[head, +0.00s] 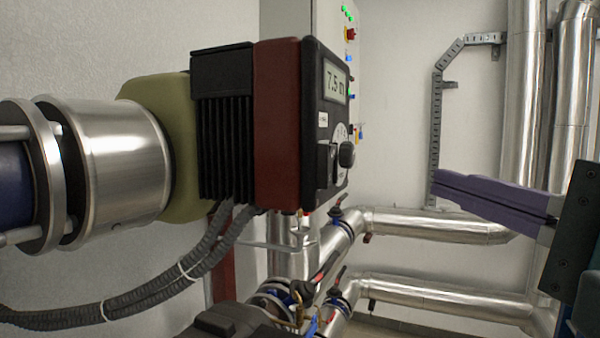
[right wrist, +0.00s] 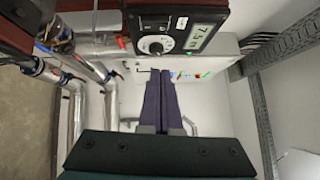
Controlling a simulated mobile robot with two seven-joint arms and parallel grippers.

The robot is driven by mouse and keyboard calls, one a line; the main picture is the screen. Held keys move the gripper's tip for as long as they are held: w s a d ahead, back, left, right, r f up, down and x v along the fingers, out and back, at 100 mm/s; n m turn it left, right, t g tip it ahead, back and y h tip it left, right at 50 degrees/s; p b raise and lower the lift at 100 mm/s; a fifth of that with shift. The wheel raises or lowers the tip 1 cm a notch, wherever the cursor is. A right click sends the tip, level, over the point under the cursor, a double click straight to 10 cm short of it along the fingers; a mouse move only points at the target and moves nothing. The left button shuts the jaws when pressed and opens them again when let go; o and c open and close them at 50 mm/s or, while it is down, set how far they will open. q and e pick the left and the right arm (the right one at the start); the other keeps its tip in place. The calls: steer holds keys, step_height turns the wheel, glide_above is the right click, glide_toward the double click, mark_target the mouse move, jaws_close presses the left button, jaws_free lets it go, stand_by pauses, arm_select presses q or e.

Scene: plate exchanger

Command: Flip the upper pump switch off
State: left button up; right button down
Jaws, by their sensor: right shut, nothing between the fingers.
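The upper pump (head: 277,120) is a black and dark red box with a display reading 7.5 m. A round dial knob (head: 347,154) sits low on its front face, with a dark upright switch (head: 333,165) beside it. The face is seen steeply from the side, so the switch position is hard to tell. The right wrist view shows the dial (right wrist: 157,46) and display (right wrist: 203,31); I cannot make out the switch there. My right gripper (head: 437,185), with purple fingers, is shut and empty, right of the pump face and apart from it. My left gripper is not in view.
Behind stands a grey control cabinet (head: 330,22) with green lights and a red switch. Silver pipes (head: 430,225) with valves run below and right. A dark unit (head: 230,322) shows at the bottom edge. Corrugated cables (head: 150,298) hang left. Open space lies between gripper and pump face.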

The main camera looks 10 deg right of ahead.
steer(key=p, duration=0.4)
glide_toward(336, 154)
steer(key=w+d, duration=0.2)
steer(key=w, duration=0.2)
steer(key=shift+w+a+r+p, duration=0.1)
steer(key=shift+w+a+p, duration=0.4)
steer(key=shift+a, duration=0.25)
steer(key=shift+w+a+r+p, duration=0.1)
steer(key=shift+w+a+p, duration=0.4)
steer(key=shift+a, duration=0.25)
steer(key=shift+s, duration=0.1)
